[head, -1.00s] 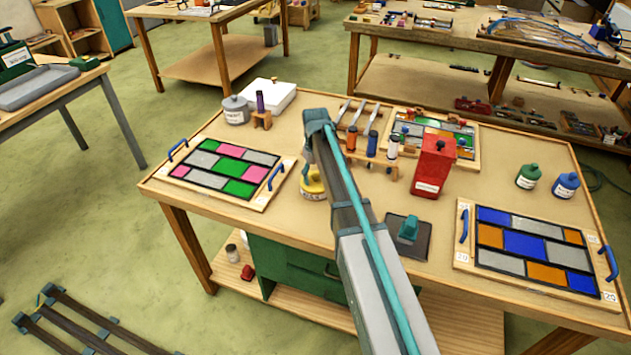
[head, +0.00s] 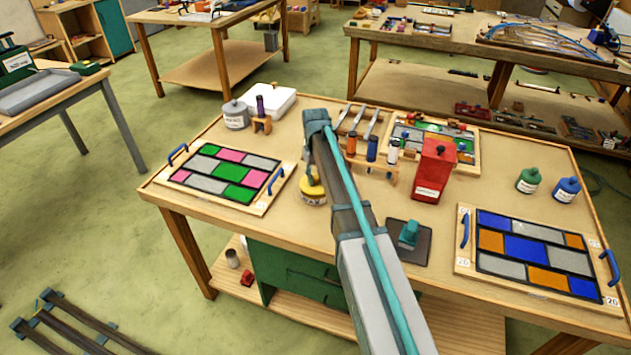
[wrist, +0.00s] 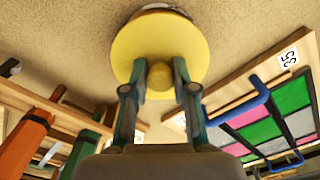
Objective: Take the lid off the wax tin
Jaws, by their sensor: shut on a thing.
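The wax tin (head: 314,200), a small round tin with a pale label, stands on the workbench in the head view, partly behind my arm. Its yellow lid (wrist: 160,42) has a round knob (wrist: 160,80). The lid also shows on top of the tin in the head view (head: 309,187). My gripper (wrist: 160,70) is shut on the knob, with a finger on each side of it. In the wrist view the lid hides nearly all of the tin; only a sliver shows at the top. I see no clear gap between lid and tin.
A leaded panel (head: 231,172) with blue handles lies left of the tin. A wooden bottle rack (head: 372,178) and red canister (head: 433,172) stand to the right. A dark pad with a teal block (head: 409,234) lies front right. Another panel (head: 530,252) lies far right.

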